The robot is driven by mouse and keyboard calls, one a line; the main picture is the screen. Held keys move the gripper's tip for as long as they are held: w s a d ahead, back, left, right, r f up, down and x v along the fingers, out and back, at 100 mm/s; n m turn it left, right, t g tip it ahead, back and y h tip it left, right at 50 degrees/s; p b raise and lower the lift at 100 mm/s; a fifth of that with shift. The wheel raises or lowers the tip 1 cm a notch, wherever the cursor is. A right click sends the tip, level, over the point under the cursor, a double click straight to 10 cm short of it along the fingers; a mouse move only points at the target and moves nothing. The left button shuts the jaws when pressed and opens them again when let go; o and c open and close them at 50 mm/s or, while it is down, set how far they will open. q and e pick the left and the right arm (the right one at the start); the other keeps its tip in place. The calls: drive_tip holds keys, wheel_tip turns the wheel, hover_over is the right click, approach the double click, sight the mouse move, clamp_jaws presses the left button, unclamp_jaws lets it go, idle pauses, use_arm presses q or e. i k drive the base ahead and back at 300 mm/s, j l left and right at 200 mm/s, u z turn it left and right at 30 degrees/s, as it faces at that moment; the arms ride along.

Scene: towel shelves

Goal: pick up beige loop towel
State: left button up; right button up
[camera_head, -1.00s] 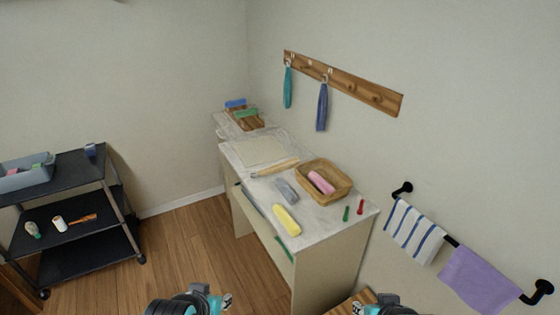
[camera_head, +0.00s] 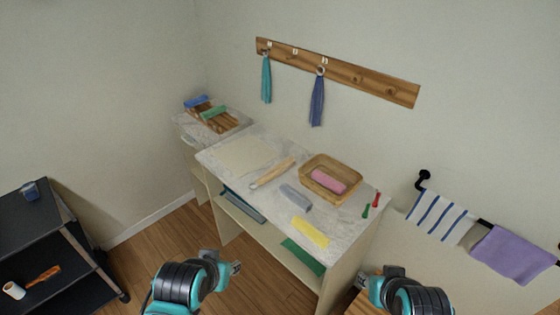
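A flat beige cloth (camera_head: 243,156) lies at the far left of the marble-look counter top; I cannot make out a loop on it. A teal loop towel (camera_head: 266,79) and a blue loop towel (camera_head: 318,99) hang from the wooden hook rail. No beige towel hangs there. My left gripper (camera_head: 236,268) is low in front of the counter, away from the towels. My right gripper (camera_head: 361,280) is low by the counter's near right corner. Both are small and partly hidden by my arms, so their opening is unclear.
A wall bar carries striped (camera_head: 441,219) and purple (camera_head: 516,254) towels. A black cart (camera_head: 35,235) stands left.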

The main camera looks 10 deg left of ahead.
sight(272, 173)
drive_tip(key=i+j+z, duration=0.15)
drive_tip(key=j, duration=0.25)
drive_tip(key=i+j+z, duration=0.15)
drive_tip(key=j, duration=0.25)
drive_tip(key=i+j+z, duration=0.15)
drive_tip(key=j, duration=0.25)
drive_tip(key=i+j+z, duration=0.15)
drive_tip(key=j, duration=0.25)
drive_tip(key=i+j+z, duration=0.6)
drive_tip(key=i+j, duration=0.15)
